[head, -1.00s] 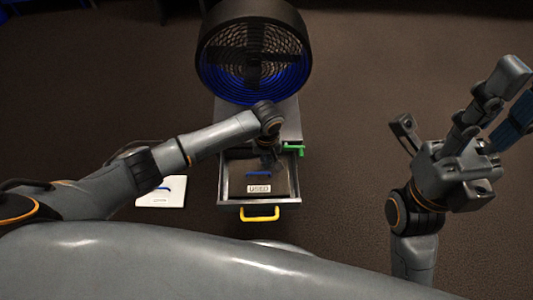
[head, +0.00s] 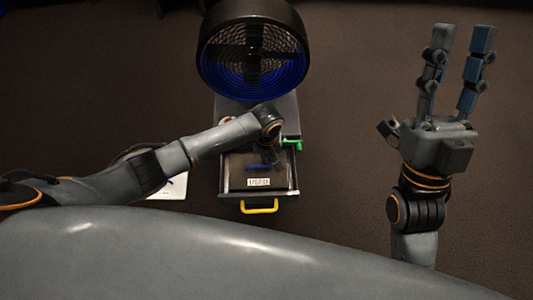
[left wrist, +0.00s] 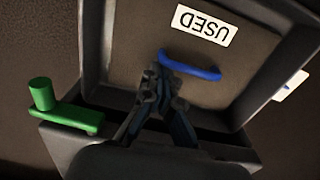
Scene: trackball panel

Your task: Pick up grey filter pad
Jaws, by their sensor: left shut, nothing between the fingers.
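The grey filter pad (head: 240,180) lies in the open drawer, with a white "USED" label (head: 258,182) and a blue handle (head: 257,168). In the left wrist view the pad (left wrist: 135,48) and its blue handle (left wrist: 195,67) show clearly. My left gripper (head: 277,162) is over the drawer, with shut fingers pointing down at the pad. In the left wrist view its fingertips (left wrist: 160,85) are close beside one end of the handle, with nothing between them; contact cannot be told. My right gripper (head: 455,40) is open and empty, away at the right.
A round black fan housing (head: 254,50) with a blue inner ring stands behind the drawer. A green lever (head: 291,144) is at the drawer's back right. The drawer has a yellow front handle (head: 259,207). A white pad (head: 172,190) lies left, partly hidden by my arm.

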